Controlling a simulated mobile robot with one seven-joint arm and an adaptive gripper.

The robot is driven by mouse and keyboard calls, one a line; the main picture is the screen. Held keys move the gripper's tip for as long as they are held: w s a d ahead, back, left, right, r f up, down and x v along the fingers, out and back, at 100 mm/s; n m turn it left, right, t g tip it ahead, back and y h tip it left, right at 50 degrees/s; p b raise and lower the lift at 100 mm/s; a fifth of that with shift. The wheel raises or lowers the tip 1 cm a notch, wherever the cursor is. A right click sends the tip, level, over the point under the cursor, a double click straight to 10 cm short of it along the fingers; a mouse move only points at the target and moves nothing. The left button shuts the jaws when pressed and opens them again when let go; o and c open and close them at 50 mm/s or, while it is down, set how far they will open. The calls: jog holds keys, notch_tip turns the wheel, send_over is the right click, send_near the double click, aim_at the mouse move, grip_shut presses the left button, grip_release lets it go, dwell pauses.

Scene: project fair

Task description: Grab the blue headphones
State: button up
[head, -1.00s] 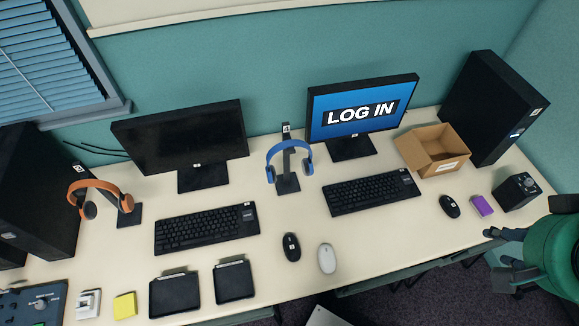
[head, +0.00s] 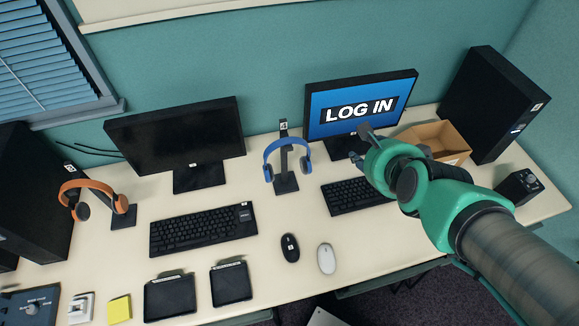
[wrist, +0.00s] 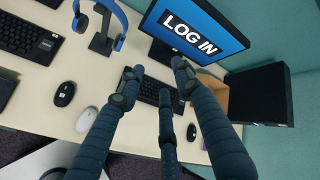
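The blue headphones (head: 287,145) hang on a black stand (head: 286,183) between the two monitors in the head view. In the wrist view the blue headphones (wrist: 122,22) show at the upper left, cut off by the top edge. My gripper (head: 362,144) is in front of the lit monitor, to the right of the headphones and apart from them. In the wrist view my gripper's fingers (wrist: 158,72) are spread, with nothing between them.
Orange headphones (head: 84,188) hang on another stand at the left. The lit monitor (head: 361,105), a keyboard (head: 345,196) and a cardboard box (head: 445,137) are around my arm. A black mouse (head: 290,247) and a white mouse (head: 326,258) lie in front of the headphone stand.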

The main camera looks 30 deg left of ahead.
jog(key=s+a+f+m+y+b, duration=0.1)
jog(key=s+a+f+m+y, duration=0.15)
jog(key=a+f+m, duration=0.7)
jog(key=m+t+y+b, duration=0.1)
jog(key=m+b, duration=0.1)
jog(key=m, duration=0.3)
send_near(265, 168)
jog(key=v, duration=0.4)
jog(key=shift+a+r+n, duration=0.1)
jog(key=shift+a+n, duration=0.15)
jog(key=shift+a, duration=0.1)
jog(key=shift+w, duration=0.1)
jog(key=x, duration=0.8)
jog(key=shift+w+a+b, duration=0.2)
jog(key=shift+b, duration=0.25)
jog(key=shift+b+x, duration=0.65)
jog(key=shift+x, duration=1.95)
jog(key=shift+w+r, duration=0.15)
jog(key=shift+r, duration=0.1)
